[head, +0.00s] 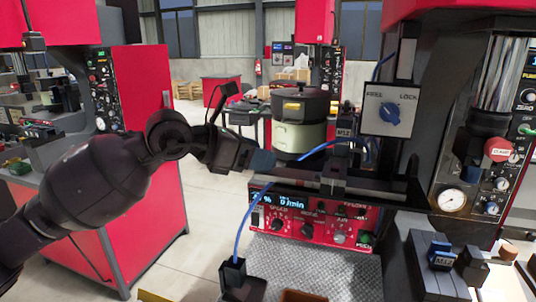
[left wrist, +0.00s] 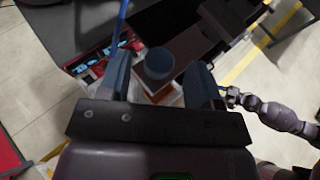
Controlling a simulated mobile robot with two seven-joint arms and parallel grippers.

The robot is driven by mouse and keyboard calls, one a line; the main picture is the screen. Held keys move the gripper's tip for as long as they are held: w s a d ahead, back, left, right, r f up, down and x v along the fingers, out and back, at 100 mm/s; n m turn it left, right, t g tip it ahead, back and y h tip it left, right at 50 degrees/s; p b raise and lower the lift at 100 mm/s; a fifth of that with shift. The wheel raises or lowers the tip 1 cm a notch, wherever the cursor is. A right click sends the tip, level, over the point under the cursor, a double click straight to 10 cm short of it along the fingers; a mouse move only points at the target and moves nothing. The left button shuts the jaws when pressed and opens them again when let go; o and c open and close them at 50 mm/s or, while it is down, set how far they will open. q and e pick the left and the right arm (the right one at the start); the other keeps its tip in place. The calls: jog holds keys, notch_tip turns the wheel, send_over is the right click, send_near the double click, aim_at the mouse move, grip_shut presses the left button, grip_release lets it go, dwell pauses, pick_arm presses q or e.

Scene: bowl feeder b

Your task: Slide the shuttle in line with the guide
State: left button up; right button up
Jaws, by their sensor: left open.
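My left gripper (head: 262,160) reaches in from the left in the head view, beside the dark rail assembly (head: 350,187) in front of the bowl feeder (head: 298,122). In the left wrist view my left gripper (left wrist: 160,75) is open, with one finger on each side of a round blue-grey knob (left wrist: 157,62). Gaps show between the knob and both fingers. The knob looks like part of the shuttle, but I cannot tell for sure. The guide cannot be clearly told apart from the rail, and whether the two line up cannot be seen.
A red control panel (head: 312,215) sits below the rail. A blue cable (head: 240,225) passes close to my left gripper. A switch plate marked FREE and LOCK (head: 391,110) stands right of the bowl.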

pick_arm(q)
jog(key=shift+x, duration=1.45)
grip_shut()
jog(key=shift+d, duration=0.1)
